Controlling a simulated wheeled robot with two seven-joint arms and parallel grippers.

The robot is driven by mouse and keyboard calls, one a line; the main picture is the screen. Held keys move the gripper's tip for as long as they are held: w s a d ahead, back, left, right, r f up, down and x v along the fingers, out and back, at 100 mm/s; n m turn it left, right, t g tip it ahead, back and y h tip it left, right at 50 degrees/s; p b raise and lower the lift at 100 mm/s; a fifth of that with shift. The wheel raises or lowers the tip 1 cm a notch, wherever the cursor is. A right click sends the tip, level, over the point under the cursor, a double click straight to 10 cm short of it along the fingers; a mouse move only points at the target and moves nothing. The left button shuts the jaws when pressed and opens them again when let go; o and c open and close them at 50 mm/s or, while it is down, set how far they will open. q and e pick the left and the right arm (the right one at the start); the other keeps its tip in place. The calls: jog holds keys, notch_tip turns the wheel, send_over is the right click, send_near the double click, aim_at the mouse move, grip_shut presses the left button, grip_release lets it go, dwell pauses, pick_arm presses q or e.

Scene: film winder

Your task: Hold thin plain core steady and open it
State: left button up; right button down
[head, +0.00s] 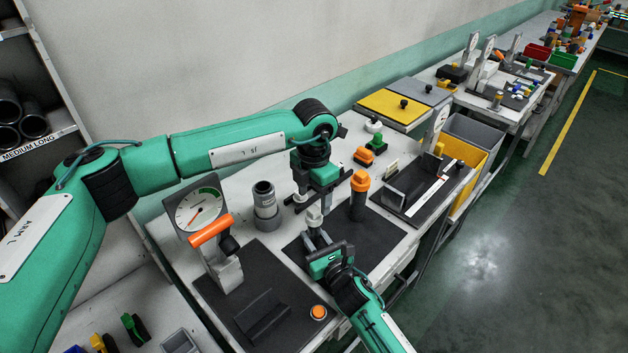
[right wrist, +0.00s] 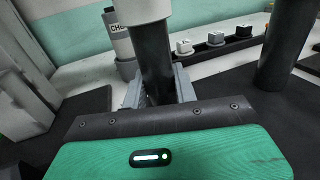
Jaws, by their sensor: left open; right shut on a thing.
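The thin plain core is a dark upright tube with a pale cap (head: 314,216) on top, over the dark mat in the middle of the bench in the head view. In the right wrist view the dark tube (right wrist: 153,68) stands between my fingers, the pale cap cut off by the top edge. My right gripper (head: 316,236) is shut on the tube below the cap. My left gripper (head: 317,199) is open, pointing down just above the cap. Whether its fingers touch the cap cannot be told. The tube's lower end is hidden by my right gripper.
An orange-capped dark tube (head: 360,198) stands close by on the right. A grey canister (head: 265,205) stands on the left, beside a dial device with an orange handle (head: 211,229). A rack with small caps (right wrist: 215,45) lies behind.

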aim_at(314, 208)
pick_arm(q)
notch_tip(314, 208, down, 6)
jog(key=shift+r, duration=0.1)
jog(key=shift+c, duration=0.3)
jog(key=c, duration=1.1)
jog(key=shift+c, duration=0.2)
jog(key=shift+r, duration=0.3)
jog(key=shift+r, duration=0.9)
jog(key=shift+r, duration=1.95)
pick_arm(e)
jog(key=c, duration=1)
grip_release()
